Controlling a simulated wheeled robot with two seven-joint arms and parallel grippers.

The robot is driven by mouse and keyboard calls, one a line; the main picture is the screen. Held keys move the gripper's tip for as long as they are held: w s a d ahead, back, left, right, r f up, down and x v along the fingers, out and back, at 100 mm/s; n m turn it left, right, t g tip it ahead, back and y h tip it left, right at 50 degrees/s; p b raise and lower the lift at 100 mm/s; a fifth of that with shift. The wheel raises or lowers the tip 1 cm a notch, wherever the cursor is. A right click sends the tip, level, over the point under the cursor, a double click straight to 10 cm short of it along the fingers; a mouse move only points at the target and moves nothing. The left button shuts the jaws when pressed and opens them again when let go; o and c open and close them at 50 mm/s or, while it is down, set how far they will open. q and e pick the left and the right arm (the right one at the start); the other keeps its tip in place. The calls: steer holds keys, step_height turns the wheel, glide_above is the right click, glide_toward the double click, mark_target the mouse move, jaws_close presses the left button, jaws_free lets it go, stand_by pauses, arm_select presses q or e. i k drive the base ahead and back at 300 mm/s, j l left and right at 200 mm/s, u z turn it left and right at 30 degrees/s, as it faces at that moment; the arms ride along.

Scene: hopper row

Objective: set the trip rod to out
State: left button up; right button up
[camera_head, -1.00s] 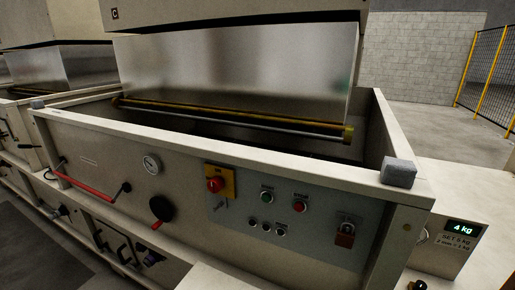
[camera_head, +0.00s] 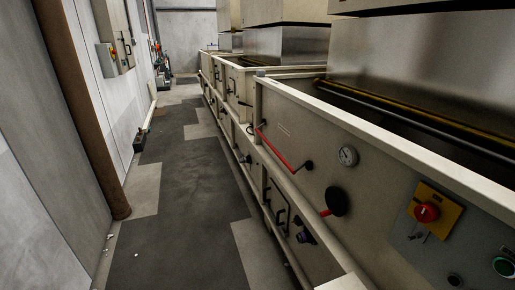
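No part carries a readable trip rod label, so I cannot tell for certain which part it is. A red bar (camera_head: 276,152) with a black end knob (camera_head: 308,165) slants along the front of the nearest machine. A black round knob with a red handle (camera_head: 335,203) sits lower right of it. A long grey rod (camera_head: 410,116) runs beside a yellow strip below the metal hopper (camera_head: 425,75), partly cut off at the right edge. Neither of my grippers is in view.
A gauge (camera_head: 347,156) and a red stop button (camera_head: 426,212) on a yellow plate are on the near machine. A clear aisle (camera_head: 180,190) runs left of the row. A brown post (camera_head: 85,110) and a wall cabinet (camera_head: 118,38) border it.

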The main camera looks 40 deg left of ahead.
mark_target(294, 172)
steer(key=i+j+u, duration=0.25)
steer(key=j+u, duration=0.2)
steer(key=i+j+u, duration=0.3)
steer(key=u, duration=0.15)
steer(key=j, duration=0.1)
